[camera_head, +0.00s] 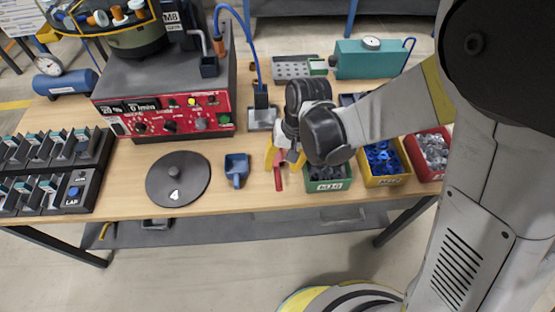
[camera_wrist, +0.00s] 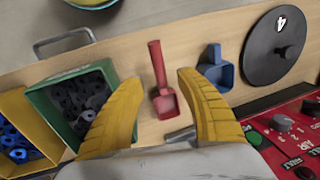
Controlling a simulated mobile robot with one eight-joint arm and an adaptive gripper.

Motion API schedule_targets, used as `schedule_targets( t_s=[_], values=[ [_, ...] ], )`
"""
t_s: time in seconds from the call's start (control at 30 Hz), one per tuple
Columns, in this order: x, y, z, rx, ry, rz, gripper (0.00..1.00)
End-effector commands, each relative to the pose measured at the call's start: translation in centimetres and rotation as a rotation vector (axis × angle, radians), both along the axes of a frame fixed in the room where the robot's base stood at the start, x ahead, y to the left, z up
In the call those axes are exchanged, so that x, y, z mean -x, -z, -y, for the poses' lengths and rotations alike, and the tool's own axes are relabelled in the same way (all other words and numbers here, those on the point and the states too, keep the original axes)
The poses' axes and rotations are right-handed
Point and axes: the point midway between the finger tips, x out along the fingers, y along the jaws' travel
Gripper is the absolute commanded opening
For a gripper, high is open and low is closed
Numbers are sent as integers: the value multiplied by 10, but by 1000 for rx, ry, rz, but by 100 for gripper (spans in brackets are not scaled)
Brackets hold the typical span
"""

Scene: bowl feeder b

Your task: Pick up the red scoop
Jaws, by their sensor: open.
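The red scoop (camera_wrist: 164,98) lies on the wooden table in the wrist view, its handle towards the top and its scoop end between my fingers. In the head view only part of the red scoop (camera_head: 278,180) shows below my gripper (camera_head: 284,160). My gripper also shows in the wrist view (camera_wrist: 157,100), with yellow fingers spread wide on either side of the scoop. It is open and empty. How high the fingertips are above the table I cannot tell.
A blue scoop (camera_head: 236,168) lies left of the red one, beside a dark round lid (camera_head: 178,179) marked 4. A green bin (camera_head: 330,185) of dark parts stands close on the right, then a yellow bin (camera_head: 384,180) and a red bin (camera_head: 428,174). A red control panel (camera_head: 165,116) stands behind.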

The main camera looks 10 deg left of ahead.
Motion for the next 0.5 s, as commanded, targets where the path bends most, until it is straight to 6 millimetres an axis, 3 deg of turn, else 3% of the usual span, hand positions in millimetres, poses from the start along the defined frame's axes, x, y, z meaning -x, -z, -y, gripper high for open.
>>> schedule_targets(
  t_s=[0.4,0.5],
  values=[
    [2,54,-10,0,0,1,43],
    [2,56,-11,0,0,1,43]
  ],
)
